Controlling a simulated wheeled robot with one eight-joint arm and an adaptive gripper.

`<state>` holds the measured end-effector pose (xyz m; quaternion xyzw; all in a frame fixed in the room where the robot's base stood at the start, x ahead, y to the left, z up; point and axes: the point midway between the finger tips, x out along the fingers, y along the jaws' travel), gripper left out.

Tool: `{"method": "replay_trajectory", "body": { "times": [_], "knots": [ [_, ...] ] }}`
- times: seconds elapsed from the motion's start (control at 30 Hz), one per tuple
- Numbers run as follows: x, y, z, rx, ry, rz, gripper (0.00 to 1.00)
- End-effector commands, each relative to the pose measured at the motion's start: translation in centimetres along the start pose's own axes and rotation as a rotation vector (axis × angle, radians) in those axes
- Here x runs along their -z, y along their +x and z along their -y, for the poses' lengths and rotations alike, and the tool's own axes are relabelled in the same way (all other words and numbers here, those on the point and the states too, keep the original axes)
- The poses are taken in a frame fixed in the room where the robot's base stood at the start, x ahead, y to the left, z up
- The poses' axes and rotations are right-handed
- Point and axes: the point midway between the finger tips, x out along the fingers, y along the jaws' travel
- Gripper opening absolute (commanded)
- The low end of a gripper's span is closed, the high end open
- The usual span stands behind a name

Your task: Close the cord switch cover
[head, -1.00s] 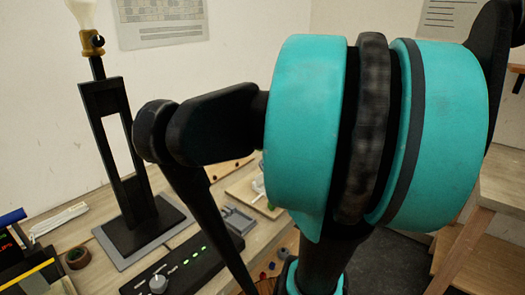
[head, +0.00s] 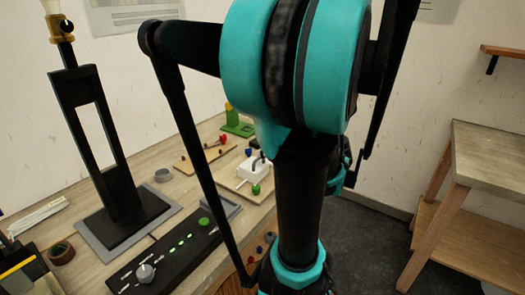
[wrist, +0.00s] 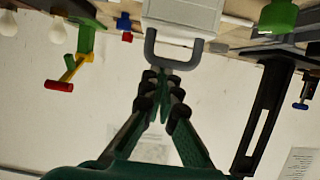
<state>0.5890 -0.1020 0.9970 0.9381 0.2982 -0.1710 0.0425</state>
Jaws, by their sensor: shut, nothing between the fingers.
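The white switch box (head: 250,171) sits on a small wooden board (head: 232,184) on the bench in the head view. In the wrist view the white box (wrist: 183,14) is at the top edge, cut off by the frame. A grey U-shaped handle (wrist: 176,62) is on its near side. My gripper (wrist: 168,75) is shut and empty, its fingertips close to the handle's bar. I cannot tell whether they touch it. Whether the cover is open or closed is not clear. In the head view my arm hides the gripper.
A dark lamp frame (head: 92,140) stands on a grey base at left. A black control panel (head: 165,262) with green lights lies in front. A green knob (head: 256,189) is beside the box. A green stand (wrist: 84,40) with a red-tipped lever is nearby. A wooden shelf (head: 490,150) is at right.

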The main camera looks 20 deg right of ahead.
Motion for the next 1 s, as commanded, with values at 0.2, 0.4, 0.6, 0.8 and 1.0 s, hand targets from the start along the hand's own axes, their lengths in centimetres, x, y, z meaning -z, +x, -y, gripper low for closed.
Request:
{"method": "replay_trajectory", "body": {
  "times": [0.2,0.4,0.6,0.8,1.0],
  "knots": [
    [-1.06,-0.16,0.16,-0.003,-0.001,0.018,0.00],
    [-1.19,-0.19,0.26,-0.003,-0.001,0.019,0.00],
    [-1.21,-0.20,0.29,-0.003,0.000,0.019,0.00],
    [-1.06,-0.27,0.32,-0.003,0.000,0.019,0.00],
    [-0.33,-0.54,0.31,-0.004,0.000,0.018,0.00]
  ]
}}
